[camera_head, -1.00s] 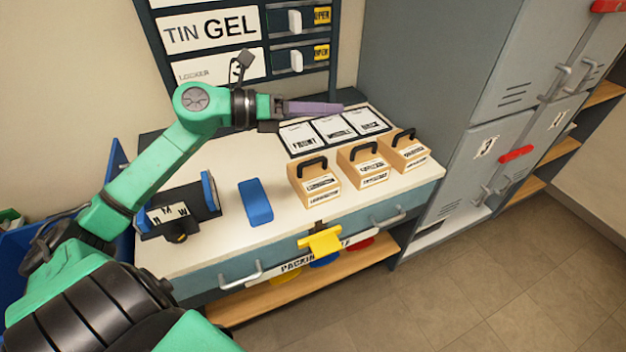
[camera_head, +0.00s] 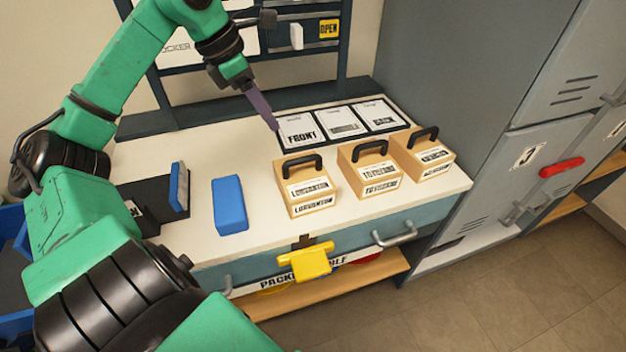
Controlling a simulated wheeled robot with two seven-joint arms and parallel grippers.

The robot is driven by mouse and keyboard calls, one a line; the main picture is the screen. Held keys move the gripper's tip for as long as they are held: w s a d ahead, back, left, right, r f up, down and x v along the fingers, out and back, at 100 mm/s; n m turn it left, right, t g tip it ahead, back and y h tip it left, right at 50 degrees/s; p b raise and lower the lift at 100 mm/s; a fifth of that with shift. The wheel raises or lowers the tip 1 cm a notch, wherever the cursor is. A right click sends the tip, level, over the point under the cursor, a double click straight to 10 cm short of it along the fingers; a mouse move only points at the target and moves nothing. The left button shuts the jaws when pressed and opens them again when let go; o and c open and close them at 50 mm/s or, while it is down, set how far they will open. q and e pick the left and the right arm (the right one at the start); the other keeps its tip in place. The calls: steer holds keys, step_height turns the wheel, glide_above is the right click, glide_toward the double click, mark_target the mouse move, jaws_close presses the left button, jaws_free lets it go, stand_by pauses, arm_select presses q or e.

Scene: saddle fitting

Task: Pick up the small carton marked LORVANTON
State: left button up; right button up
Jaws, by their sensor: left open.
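Three small tan cartons with black handles stand in a row on the white table top. The left carton (camera_head: 309,187) has a lower label that seems to read LORVANTON, though the print is small. The middle carton (camera_head: 369,169) and the right carton (camera_head: 422,154) carry other labels that I cannot read surely. My left gripper (camera_head: 275,127) has purple fingers pointing down and right. It is open and empty, above and behind the left carton, apart from its handle. My right gripper is not in view.
Cards (camera_head: 342,122), one marked FRONT, lie behind the cartons. A blue block (camera_head: 230,205) lies left of them, with a dark holder (camera_head: 150,206) farther left. A yellow piece (camera_head: 305,262) hangs at the table front. Grey lockers (camera_head: 490,130) stand right.

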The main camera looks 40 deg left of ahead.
arm_select(q)
steer(key=p, duration=0.2)
glide_toward(301, 158)
steer(key=p+x, duration=0.1)
steer(key=x, duration=0.8)
steer(key=shift+f, duration=0.1)
jaws_close()
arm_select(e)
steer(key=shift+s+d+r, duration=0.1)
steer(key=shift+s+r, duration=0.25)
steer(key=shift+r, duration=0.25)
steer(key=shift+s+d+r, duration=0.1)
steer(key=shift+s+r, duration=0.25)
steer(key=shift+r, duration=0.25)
